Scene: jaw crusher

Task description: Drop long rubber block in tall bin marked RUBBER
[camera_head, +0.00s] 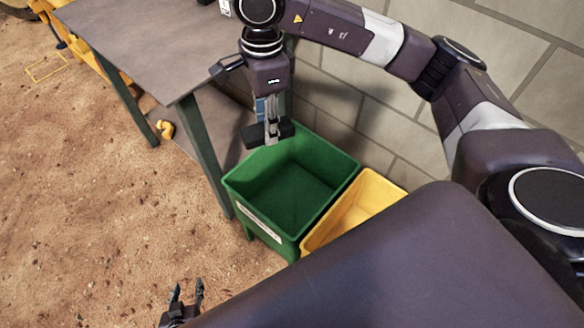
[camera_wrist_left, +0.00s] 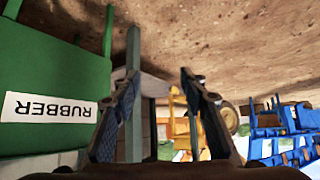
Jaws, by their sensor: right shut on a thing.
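A long black rubber block (camera_head: 252,137) is held crosswise in my right gripper (camera_head: 269,132), which is shut on its middle. The block is seen in front of the back-left rim of the green bin (camera_head: 232,187); its height above the rim is hard to judge. The green bin is open on top and looks empty. Its white label reads RUBBER, upside down in the left wrist view (camera_wrist_left: 48,108). My left gripper (camera_head: 186,290) is low, in front of the green bin, open and empty. Its spread fingers also show in the left wrist view (camera_wrist_left: 158,85).
A yellow bin (camera_head: 375,190) stands right of the green bin, partly hidden by my body. A grey-topped table (camera_head: 160,45) with green legs stands left of the bins. A block wall (camera_head: 340,95) is behind. Open sandy ground (camera_head: 90,200) lies to the left.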

